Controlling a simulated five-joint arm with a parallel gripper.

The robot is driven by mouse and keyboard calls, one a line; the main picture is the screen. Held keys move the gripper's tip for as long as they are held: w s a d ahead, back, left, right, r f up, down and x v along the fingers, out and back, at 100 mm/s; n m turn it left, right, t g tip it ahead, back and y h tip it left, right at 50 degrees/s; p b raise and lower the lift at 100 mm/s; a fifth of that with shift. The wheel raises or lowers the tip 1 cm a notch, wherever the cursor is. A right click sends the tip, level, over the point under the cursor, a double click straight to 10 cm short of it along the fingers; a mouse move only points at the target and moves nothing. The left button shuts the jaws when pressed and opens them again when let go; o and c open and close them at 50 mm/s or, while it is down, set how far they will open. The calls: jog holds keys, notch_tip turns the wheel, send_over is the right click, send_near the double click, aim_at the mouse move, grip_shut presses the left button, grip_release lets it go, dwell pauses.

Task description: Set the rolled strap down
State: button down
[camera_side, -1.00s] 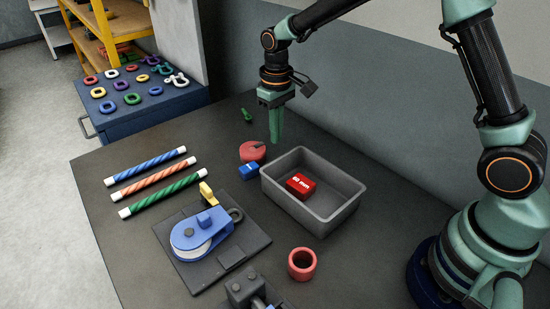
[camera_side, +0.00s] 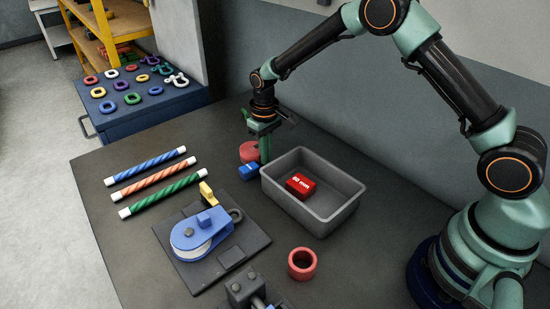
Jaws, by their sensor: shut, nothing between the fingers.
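The rolled strap, a flat red roll (camera_side: 248,153), lies on the dark table just left of the grey bin. My gripper (camera_side: 265,160) points down beside it, between the roll and the bin's left corner. Its green fingers are together with nothing between them, and they overlap the right edge of the roll in this view. I cannot tell whether they touch it.
A blue block (camera_side: 249,172) lies right in front of the roll. The grey bin (camera_side: 330,224) holds a red labelled block (camera_side: 300,185). Bare table lies at front right.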

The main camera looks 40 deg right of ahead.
aim_at(256, 152)
jog(key=shift+w, duration=0.1)
dwell(0.3)
jog(key=shift+w+a, duration=0.25)
jog(key=shift+w, duration=1.6)
jog(key=shift+w+a, duration=0.2)
jog(key=shift+w, duration=1.6)
jog(key=shift+s, duration=0.1)
jog(key=shift+s+d, duration=0.15)
jog(key=shift+s, duration=0.8)
jog(key=shift+s+d, duration=0.1)
jog(key=shift+s, duration=0.85)
jog(key=s+d+r+t, duration=0.15)
jog(key=s+r, duration=0.35)
jog(key=r, duration=0.7)
jog(key=s+d+r+t, duration=0.15)
jog(key=s+r, duration=0.25)
jog(key=r, duration=0.7)
jog(key=s+d+m+t, duration=0.1)
jog(key=s+d+t, duration=0.1)
jog(key=s, duration=1.3)
jog(key=shift+s+d+r+t, duration=0.25)
jog(key=shift+s+d+t, duration=0.1)
jog(key=shift+d, duration=0.35)
